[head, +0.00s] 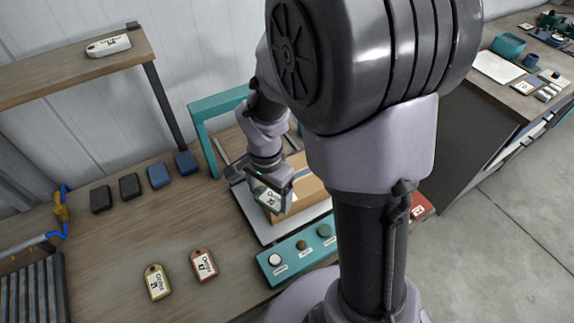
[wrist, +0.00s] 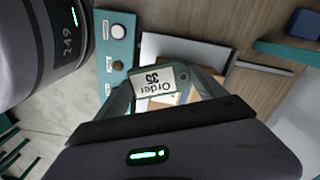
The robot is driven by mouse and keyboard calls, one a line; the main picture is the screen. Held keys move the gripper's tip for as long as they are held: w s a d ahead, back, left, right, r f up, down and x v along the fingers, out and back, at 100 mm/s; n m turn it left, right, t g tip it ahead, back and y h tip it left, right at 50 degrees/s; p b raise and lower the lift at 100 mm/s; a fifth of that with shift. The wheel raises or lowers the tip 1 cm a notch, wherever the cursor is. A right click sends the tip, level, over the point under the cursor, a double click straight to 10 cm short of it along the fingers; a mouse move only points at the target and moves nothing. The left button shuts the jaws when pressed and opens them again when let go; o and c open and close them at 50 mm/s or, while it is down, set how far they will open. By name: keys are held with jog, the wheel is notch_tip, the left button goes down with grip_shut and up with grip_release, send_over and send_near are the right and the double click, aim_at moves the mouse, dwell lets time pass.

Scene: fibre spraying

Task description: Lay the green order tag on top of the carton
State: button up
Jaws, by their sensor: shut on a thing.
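The green order tag (head: 268,198) has a white label and is held in my gripper (head: 272,188), which is shut on it. In the wrist view the tag (wrist: 160,82) shows its label reading "Order 35" between the fingers. The brown carton (head: 308,190) with a blue stripe sits on a pale plate (head: 262,226) under a teal frame (head: 207,150). The tag is at the carton's left, near end in the head view. Whether it touches the carton, I cannot tell. In the wrist view the carton (wrist: 206,80) shows partly behind the tag.
A teal button panel (head: 290,259) stands in front of the plate. A yellow tag (head: 157,282) and a red tag (head: 204,265) lie on the bench at left. Several dark and blue blocks (head: 159,175) line the back. A shelf (head: 60,75) stands behind.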

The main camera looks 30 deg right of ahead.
jog(key=w+d, duration=0.2)
jog(key=d, duration=0.1)
jog(key=w+d, duration=0.2)
jog(key=d, duration=0.1)
jog(key=w+d+f, duration=0.1)
jog(key=w+d, duration=0.1)
jog(key=d, duration=0.1)
jog(key=shift+w+d+b, duration=0.1)
jog(key=shift+d+b, duration=0.15)
jog(key=shift+b, duration=0.15)
jog(key=f+b, duration=0.1)
jog(key=f, duration=0.3)
jog(key=shift+w+d+b, duration=0.2)
jog(key=shift+b, duration=0.15)
jog(key=shift+r, duration=0.15)
jog(key=o, duration=1.2)
jog(key=shift+o, duration=0.3)
